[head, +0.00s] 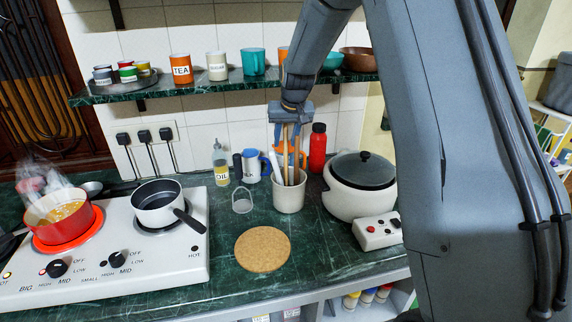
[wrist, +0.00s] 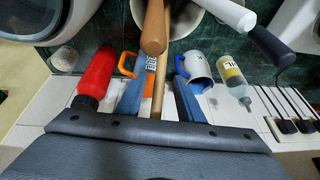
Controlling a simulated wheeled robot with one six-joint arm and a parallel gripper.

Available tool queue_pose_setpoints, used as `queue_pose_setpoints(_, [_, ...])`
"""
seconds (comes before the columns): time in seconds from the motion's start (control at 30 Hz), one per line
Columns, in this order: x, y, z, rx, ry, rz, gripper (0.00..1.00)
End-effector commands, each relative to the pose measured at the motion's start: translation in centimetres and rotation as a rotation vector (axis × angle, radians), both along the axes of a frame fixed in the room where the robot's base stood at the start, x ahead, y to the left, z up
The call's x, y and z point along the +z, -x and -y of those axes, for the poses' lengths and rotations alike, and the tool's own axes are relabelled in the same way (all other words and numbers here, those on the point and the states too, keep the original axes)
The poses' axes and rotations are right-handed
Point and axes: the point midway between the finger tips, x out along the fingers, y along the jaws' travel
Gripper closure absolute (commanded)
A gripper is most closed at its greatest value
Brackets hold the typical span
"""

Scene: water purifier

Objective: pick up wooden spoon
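Wooden utensil handles (head: 286,165) stand upright in a white utensil crock (head: 289,196) on the counter. Their lower ends are hidden in the crock, so I cannot tell which handle is the spoon's. My gripper (head: 290,143) is above the crock, pointing down at the handles. In the wrist view my gripper (wrist: 160,82) has its two blue fingers apart. A thin wooden handle (wrist: 159,92) shows in the gap between them, with space on both sides. A thicker wooden handle (wrist: 154,27) rises just beyond the fingertips.
A red bottle (head: 318,148), white cooker (head: 346,201), oil bottle (head: 221,168) and mugs stand close around the crock. A green shelf (head: 215,88) is above. A steaming red pot (head: 60,225) is left.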

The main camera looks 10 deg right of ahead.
Motion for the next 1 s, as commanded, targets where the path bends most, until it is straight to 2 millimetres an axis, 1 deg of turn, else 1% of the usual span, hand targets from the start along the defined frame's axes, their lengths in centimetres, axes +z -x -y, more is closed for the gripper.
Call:
queue_pose_setpoints(0.4, [-4.0, -1.6, 0.1, -0.004, -0.001, -0.001, 0.66])
queue_pose_setpoints(0.53, [-4.5, -1.8, 0.1, -0.004, -0.001, -0.001, 0.66])
queue_pose_setpoints(0.73, [-4.6, -1.8, 0.2, -0.004, 0.000, 0.000, 0.66])
queue_pose_setpoints(0.77, [-4.6, -1.8, 0.2, -0.004, 0.000, 0.000, 0.67])
queue_pose_setpoints(0.8, [-4.6, -1.8, 0.2, -0.005, 0.000, 0.000, 0.74])
queue_pose_setpoints(0.93, [-4.6, -1.8, 0.2, -0.005, 0.000, 0.000, 0.96])
queue_pose_setpoints(0.97, [-4.6, -1.8, 0.2, -0.005, 0.000, 0.000, 1.00])
queue_pose_setpoints(1.0, [-4.6, -1.8, 0.2, -0.005, 0.000, 0.000, 1.00])
